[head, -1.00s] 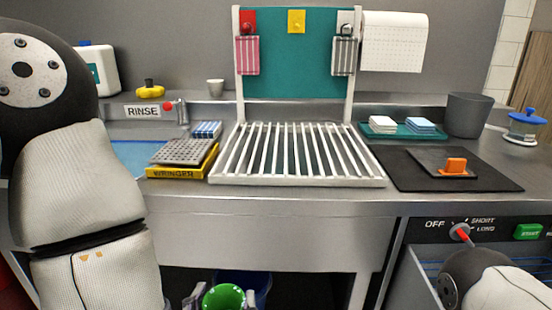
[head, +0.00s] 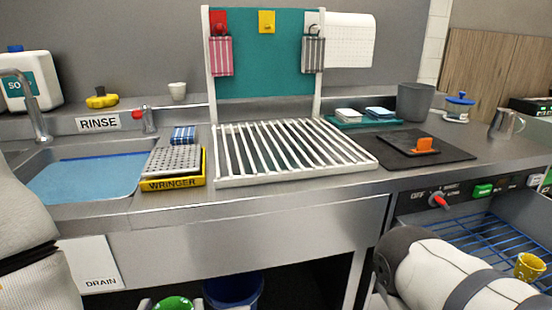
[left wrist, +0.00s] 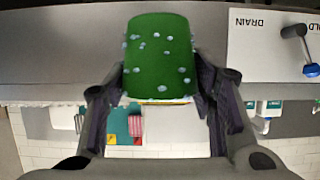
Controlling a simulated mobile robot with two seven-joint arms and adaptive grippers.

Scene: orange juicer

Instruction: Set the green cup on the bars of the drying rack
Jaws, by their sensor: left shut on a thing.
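The green cup (head: 174,304) shows at the bottom edge of the head view, low in front of the counter. In the left wrist view the green cup (left wrist: 158,50) has pale bluish spots on its side. My left gripper (left wrist: 160,78) is shut on it, one finger on each side. The drying rack (head: 290,150) has white parallel bars and lies on the counter, with a teal back panel behind it. Its bars are empty. The cup is below and in front of the rack, apart from it. My right arm shows at lower right, but its gripper is out of view.
Left of the rack are a yellow wringer tray (head: 180,183) and a sink of blue water (head: 85,180). Right of it are a black mat (head: 410,150) and a grey container (head: 414,101). A yellow cup (head: 528,267) stands in a blue wire rack (head: 478,244).

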